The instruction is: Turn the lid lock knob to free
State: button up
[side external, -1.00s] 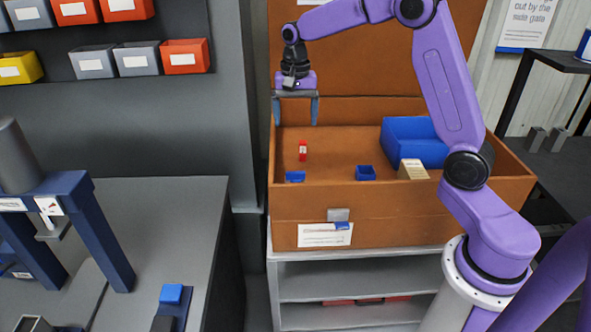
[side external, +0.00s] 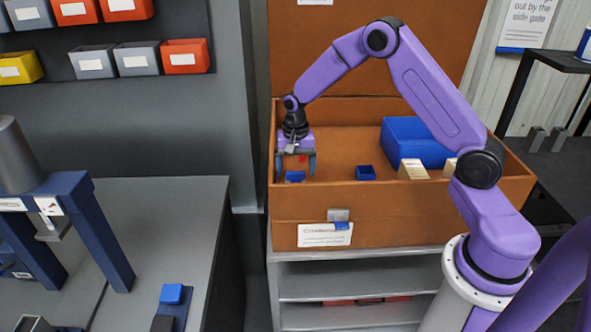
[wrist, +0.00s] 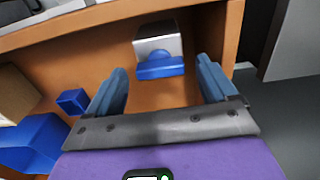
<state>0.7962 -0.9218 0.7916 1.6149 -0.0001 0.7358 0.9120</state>
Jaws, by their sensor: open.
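A blue piece (side external: 295,176), which looks like the knob, sits just inside the front wall at the left of the brown chest (side external: 400,223). In the wrist view the blue piece (wrist: 160,66) is in front of a silver block (wrist: 158,38). My gripper (side external: 296,171) is open, pointing down inside the chest, with a finger on either side of the blue piece in the picture. In the wrist view the open fingers (wrist: 162,66) flank it with gaps. I cannot tell whether they are level with it. The chest's lid (side external: 365,55) stands open at the back.
A small red item (side external: 303,159) is partly hidden behind my gripper. A small blue box (side external: 365,172), a cream box (side external: 412,169) and a large blue bin (side external: 418,140) are to the right. A metal latch with a blue tab (side external: 342,225) is on the chest's front.

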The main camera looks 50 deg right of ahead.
jog(key=shift+f, duration=0.4)
jog(key=c, duration=1.1)
jog(key=shift+o, duration=0.2)
